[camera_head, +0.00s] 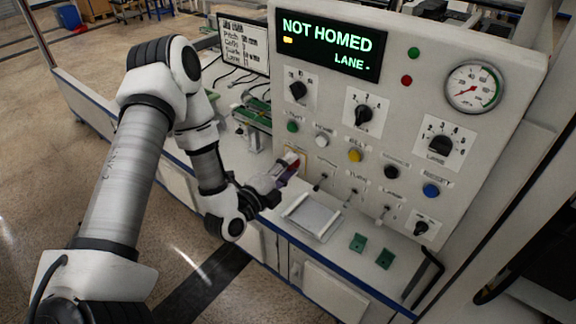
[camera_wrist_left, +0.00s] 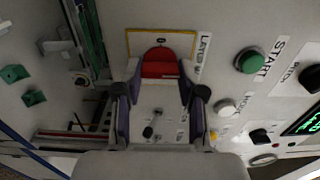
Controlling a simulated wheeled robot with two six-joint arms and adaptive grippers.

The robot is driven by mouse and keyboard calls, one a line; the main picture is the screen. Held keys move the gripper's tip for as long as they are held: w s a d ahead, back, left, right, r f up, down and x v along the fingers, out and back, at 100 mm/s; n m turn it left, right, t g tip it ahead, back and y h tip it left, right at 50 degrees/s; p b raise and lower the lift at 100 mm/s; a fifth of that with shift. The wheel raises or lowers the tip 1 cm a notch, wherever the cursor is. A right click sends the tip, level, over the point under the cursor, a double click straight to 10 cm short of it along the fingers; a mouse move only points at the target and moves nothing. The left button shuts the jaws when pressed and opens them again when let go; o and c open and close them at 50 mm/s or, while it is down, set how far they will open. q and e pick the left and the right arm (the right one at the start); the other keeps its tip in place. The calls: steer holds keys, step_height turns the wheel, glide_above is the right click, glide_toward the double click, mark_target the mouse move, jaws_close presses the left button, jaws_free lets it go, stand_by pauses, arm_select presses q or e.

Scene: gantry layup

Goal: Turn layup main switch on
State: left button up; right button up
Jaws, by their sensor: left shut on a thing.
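The layup main switch is a red rotary handle on a yellow-edged plate, and it shows in the left wrist view (camera_wrist_left: 160,63) beside a label starting "LAYUP". In the head view it sits at the lower left of the panel, mostly hidden by my gripper. My left gripper (camera_head: 284,170) reaches the panel there. In the left wrist view its two purple-grey fingers (camera_wrist_left: 160,82) stand on either side of the red handle, shut on it. My right gripper is not in view.
The grey control panel (camera_head: 400,100) carries knobs, buttons and toggles; its display (camera_head: 327,43) reads "NOT HOMED" and "LANE -". A green START button (camera_wrist_left: 249,60) is near the switch. A shallow tray (camera_head: 312,216) and two green blocks (camera_head: 358,243) lie on the ledge below.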

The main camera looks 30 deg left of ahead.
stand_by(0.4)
arm_select(q)
steer(key=o, duration=1.1)
steer(key=shift+w, duration=0.1)
steer(key=shift+o, duration=0.2)
steer(key=s, duration=0.7)
steer(key=shift+s+a, duration=0.25)
steer(key=shift+a, duration=0.1)
steer(key=shift+f, duration=0.15)
